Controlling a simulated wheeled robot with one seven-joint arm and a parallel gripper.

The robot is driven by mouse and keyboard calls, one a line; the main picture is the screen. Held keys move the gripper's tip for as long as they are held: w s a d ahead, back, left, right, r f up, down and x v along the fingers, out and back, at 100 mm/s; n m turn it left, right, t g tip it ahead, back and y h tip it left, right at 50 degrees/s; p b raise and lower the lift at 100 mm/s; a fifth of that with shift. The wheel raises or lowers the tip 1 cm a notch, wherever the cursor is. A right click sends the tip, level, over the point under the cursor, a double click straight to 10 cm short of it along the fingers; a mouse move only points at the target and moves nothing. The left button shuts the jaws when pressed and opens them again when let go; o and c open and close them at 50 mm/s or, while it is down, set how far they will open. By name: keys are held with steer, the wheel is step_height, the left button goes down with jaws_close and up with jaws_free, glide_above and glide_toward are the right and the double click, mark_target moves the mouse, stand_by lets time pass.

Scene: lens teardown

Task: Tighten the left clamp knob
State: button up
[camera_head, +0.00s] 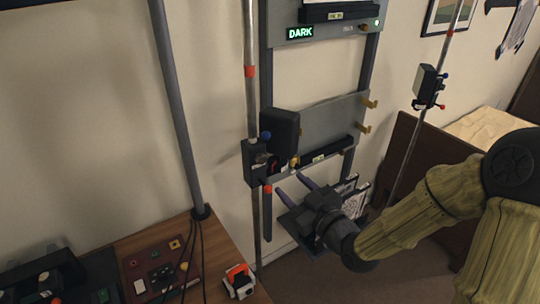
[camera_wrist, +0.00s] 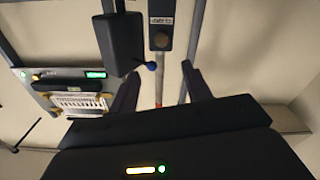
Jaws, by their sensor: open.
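The left clamp (camera_head: 254,165) is a dark block on a vertical metal pole, with a small round knob (camera_head: 261,158) on its front. In the wrist view, the clamp (camera_wrist: 161,20) shows at the top with a white label and its brownish round knob (camera_wrist: 163,40). A dark box (camera_head: 284,129) and a blue-tipped lever (camera_head: 266,135) are beside it. My gripper (camera_head: 289,184) is open and empty, below and right of the clamp and apart from it. In the wrist view, the knob lies beyond and roughly between my fingertips (camera_wrist: 160,70).
A grey wall rack (camera_head: 320,128) with yellow pegs and a dark bar stands just right of the clamp. A second clamp (camera_head: 427,85) is on another pole at the right. A wooden desk (camera_head: 215,250) with a panel and cables is at lower left.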

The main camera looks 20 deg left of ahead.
mark_target(262, 160)
steer(key=p+x, duration=0.1)
steer(key=x, duration=0.3)
steer(key=p+x, duration=0.2)
steer(key=x, duration=0.2)
steer(key=p+x, duration=0.2)
steer(key=x, duration=0.2)
steer(key=shift+a+f, duration=0.1)
steer(key=shift+f, duration=0.25)
